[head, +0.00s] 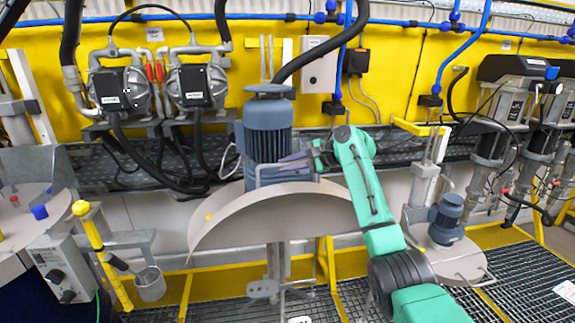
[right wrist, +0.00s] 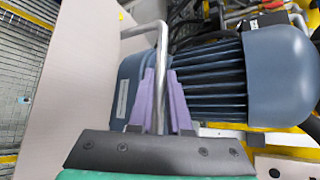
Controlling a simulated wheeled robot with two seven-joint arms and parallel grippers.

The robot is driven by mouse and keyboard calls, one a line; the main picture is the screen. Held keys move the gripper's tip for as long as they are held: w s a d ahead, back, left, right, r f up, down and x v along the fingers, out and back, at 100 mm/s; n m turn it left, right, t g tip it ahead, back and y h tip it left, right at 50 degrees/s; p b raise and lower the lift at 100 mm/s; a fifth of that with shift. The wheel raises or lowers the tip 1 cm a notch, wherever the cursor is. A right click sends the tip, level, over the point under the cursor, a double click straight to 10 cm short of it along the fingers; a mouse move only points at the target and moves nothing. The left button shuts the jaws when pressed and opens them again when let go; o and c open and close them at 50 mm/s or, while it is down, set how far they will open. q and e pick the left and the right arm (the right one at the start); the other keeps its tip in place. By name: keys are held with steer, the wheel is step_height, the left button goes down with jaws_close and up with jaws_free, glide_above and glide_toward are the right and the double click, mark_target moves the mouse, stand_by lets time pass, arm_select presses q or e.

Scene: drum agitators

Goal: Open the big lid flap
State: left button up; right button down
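The big lid flap (head: 280,212) is a beige, rounded plate in the middle of the head view. It stands tilted in front of the blue-grey motor (head: 268,135), with its broad face toward me. In the right wrist view the lid plate (right wrist: 85,75) fills the left side, and the ribbed motor (right wrist: 215,80) lies at the right. A bent metal bar handle (right wrist: 160,55) comes off the plate. My right gripper (head: 296,161) has its purple fingers (right wrist: 160,95) on both sides of this bar, close against it. My left gripper is not in view.
Two pumps (head: 200,85) with black hoses hang on the yellow wall at the back left. A smaller agitator lid (head: 450,255) with a motor stands at the right. A yellow post (head: 100,255) and a control box (head: 62,268) stand at the front left. Metal grating (head: 530,275) covers the floor.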

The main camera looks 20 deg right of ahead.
steer(key=c, duration=0.9)
jaws_free()
steer(key=shift+a, duration=0.1)
steer(key=shift+o, duration=0.2)
steer(key=b+v, duration=0.6)
steer(key=v, duration=0.8)
steer(key=shift+s, duration=0.25)
steer(key=shift+r, duration=0.1)
